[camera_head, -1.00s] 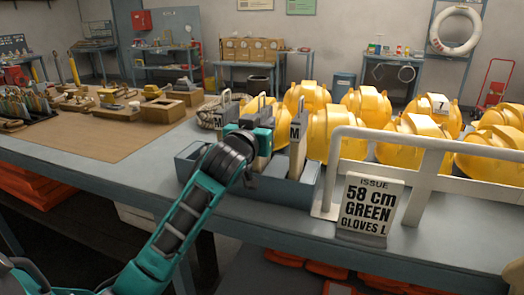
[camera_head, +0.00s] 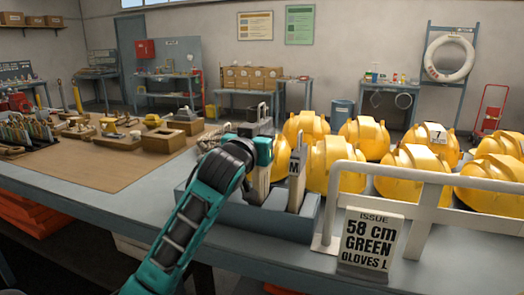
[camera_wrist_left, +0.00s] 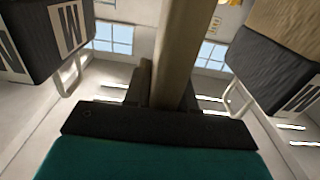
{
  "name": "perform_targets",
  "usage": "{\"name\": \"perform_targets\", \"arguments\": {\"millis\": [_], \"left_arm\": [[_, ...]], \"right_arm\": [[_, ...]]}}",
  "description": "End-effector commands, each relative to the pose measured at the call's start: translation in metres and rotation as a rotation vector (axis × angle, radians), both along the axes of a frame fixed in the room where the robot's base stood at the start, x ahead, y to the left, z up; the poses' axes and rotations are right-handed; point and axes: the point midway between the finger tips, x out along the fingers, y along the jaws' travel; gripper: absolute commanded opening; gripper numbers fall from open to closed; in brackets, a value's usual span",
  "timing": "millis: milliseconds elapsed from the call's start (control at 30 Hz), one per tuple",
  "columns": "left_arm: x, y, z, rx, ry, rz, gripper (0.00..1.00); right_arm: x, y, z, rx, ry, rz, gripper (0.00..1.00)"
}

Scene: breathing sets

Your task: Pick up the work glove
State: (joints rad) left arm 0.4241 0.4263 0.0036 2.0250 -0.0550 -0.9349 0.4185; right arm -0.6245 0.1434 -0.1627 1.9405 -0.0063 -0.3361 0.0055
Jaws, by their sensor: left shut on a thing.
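The work glove (camera_head: 262,182) is tan with a dark grey cuff and a metal loop on top. My left gripper (camera_head: 260,150) is shut on it and holds it upright over the blue-grey bin (camera_head: 250,217). The glove's lower end is hidden by the bin. In the left wrist view a tan upright piece (camera_wrist_left: 176,55) stands at my gripper's dark edge. Another glove to the left is mostly hidden behind my gripper. My right gripper is out of view.
Several yellow helmets (camera_head: 333,165) stand behind and right of the bin. A white rail (camera_head: 425,178) and an issue sign (camera_head: 370,240) reading "58 cm green gloves L" are at the right front. Left is a brown mat (camera_head: 95,165) with wooden blocks.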

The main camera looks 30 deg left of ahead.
Motion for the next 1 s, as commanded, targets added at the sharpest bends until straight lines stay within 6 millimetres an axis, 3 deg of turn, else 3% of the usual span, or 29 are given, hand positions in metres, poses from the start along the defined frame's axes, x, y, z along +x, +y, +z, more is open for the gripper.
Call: {"name": "perform_targets", "arguments": {"millis": [33, 300, 500, 700, 1000], "left_arm": [[0.000, 0.000, 0.017, 0.001, -0.007, -0.001, 0.00], [0.000, 0.000, 0.088, 0.001, -0.009, 0.000, 0.00], [0.000, 0.000, 0.127, 0.001, -0.005, 0.000, 0.00], [0.000, 0.000, 0.145, 0.001, -0.002, -0.001, 0.00], [0.000, 0.000, 0.148, 0.001, 0.000, 0.000, 0.00]], "right_arm": [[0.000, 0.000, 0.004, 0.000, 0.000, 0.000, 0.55], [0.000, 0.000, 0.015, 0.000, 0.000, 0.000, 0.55], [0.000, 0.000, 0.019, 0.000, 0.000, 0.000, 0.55], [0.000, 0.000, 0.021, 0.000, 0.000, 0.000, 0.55], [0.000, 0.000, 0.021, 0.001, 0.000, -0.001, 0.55]]}}
